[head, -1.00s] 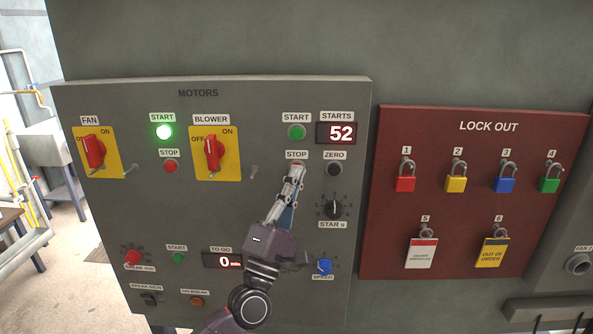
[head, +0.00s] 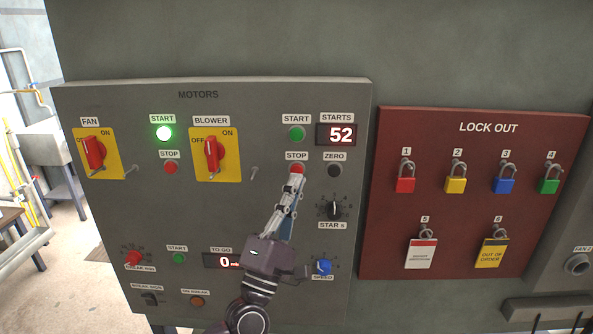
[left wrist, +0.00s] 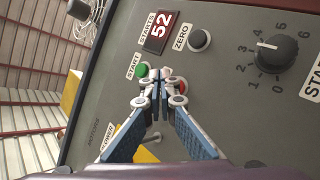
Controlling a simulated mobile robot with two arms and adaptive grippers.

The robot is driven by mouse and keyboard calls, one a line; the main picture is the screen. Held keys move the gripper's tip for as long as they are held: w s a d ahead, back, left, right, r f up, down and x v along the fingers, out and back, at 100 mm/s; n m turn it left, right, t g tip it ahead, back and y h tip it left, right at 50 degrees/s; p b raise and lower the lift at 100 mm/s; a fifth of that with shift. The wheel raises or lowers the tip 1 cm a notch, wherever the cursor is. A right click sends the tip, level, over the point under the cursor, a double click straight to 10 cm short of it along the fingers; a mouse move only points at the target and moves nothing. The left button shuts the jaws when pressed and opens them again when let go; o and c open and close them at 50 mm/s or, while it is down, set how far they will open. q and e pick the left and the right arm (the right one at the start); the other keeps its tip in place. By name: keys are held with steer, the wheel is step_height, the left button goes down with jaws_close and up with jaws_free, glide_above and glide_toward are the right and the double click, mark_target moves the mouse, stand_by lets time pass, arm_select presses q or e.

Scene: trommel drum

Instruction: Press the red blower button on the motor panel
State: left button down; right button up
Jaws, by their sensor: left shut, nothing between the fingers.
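The red blower STOP button (head: 297,167) is on the right half of the grey motor panel (head: 200,105), below the green blower START button (head: 297,133). My left gripper (head: 296,178) is shut and empty, its fingertips just below the red button in the head view. I cannot tell whether they touch it. In the left wrist view the red button (left wrist: 183,87) shows partly behind the right fingertip, and the shut fingertips (left wrist: 159,80) lie between it and the green button (left wrist: 141,70). The right gripper is not in view.
The black ZERO knob (head: 335,170) and STARTS display (head: 336,134) reading 52 are right of the button. The red blower switch (head: 213,153) is to the left. The fan START light (head: 164,133) glows green. A red lockout board (head: 460,205) with padlocks stands at right.

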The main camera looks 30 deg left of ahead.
arm_select(q)
steer(key=s+d, duration=0.2)
steer(key=s, duration=0.1)
steer(key=shift+s, duration=0.15)
stand_by(0.8)
